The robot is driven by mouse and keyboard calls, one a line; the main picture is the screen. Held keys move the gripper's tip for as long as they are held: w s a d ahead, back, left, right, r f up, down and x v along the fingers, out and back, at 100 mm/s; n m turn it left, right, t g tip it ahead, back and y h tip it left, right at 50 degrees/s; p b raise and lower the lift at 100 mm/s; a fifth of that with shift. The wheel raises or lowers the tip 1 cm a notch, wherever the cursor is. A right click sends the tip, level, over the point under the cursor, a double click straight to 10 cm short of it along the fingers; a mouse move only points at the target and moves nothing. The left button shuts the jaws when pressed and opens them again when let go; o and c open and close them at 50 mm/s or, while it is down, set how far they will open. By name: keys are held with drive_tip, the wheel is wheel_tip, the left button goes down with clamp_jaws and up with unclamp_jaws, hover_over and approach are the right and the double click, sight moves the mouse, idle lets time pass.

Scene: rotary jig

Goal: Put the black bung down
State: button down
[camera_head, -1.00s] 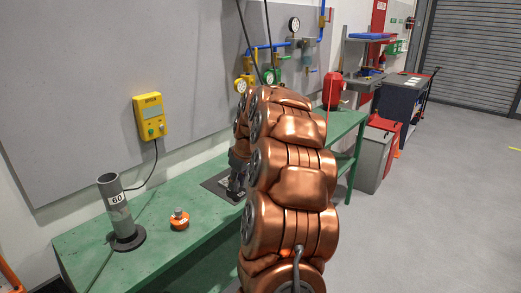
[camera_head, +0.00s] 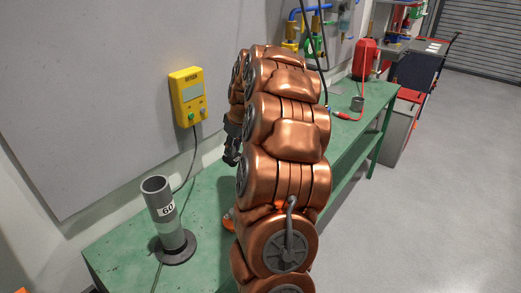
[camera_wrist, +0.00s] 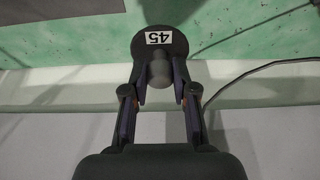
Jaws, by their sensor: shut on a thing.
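The black bung (camera_wrist: 172,42), a dark round disc with a white "45" label and a grey knob, is in the wrist view. My gripper (camera_wrist: 162,88) is shut on its knob, one finger on each side. In the head view my gripper (camera_head: 232,148) is above the green bench (camera_head: 120,258), partly behind my arm. The bung cannot be made out in the head view. In the wrist view the green bench top shows behind the bung.
A grey tube marked "60" (camera_head: 167,212) stands on the bench at left. An orange object (camera_head: 228,221) is mostly hidden by my arm. A yellow box (camera_head: 187,96) hangs on the wall, its cable running down. A small grey cylinder (camera_head: 357,103) stands farther right.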

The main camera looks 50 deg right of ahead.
sight(234, 166)
wheel_tip(234, 166, down, 8)
drive_tip(key=p, duration=0.3)
drive_tip(key=shift+a, duration=0.1)
drive_tip(key=shift+f, duration=0.3)
drive_tip(key=shift+f, duration=0.2)
drive_tip(key=c, duration=0.9)
unclamp_jaws()
drive_tip(key=shift+r, duration=0.1)
drive_tip(key=shift+b+v, duration=1.9)
drive_tip(key=shift+v, duration=4.2)
